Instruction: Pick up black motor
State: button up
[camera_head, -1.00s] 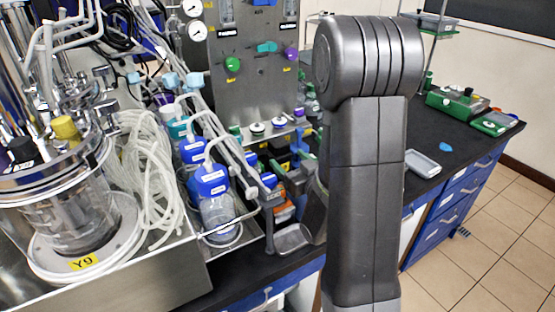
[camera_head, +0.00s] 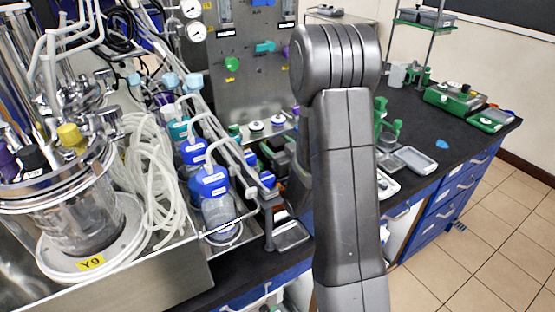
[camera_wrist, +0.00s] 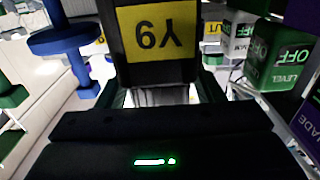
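In the wrist view, a black block with a yellow label (camera_wrist: 155,32), which appears upside down, stands close in front of my gripper (camera_wrist: 165,92). It looks like the black motor and sits between the dark fingers. I cannot tell whether the fingers touch it. A green light glows on the gripper's black body. In the head view my grey arm hides the gripper and this block. The head view also shows a small black cap (camera_head: 27,157) on the glass vessel marked Y9 (camera_head: 85,225) at left; I cannot tell what it is.
Blue-capped bottles (camera_head: 212,190) and looped clear tubing (camera_head: 150,185) crowd the left side. A steel panel (camera_head: 245,80) stands behind. The dark bench (camera_head: 425,125) holds a grey tray (camera_head: 415,161) and green equipment (camera_head: 455,97).

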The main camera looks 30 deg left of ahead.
grip_shut()
jog(key=shift+r, duration=0.1)
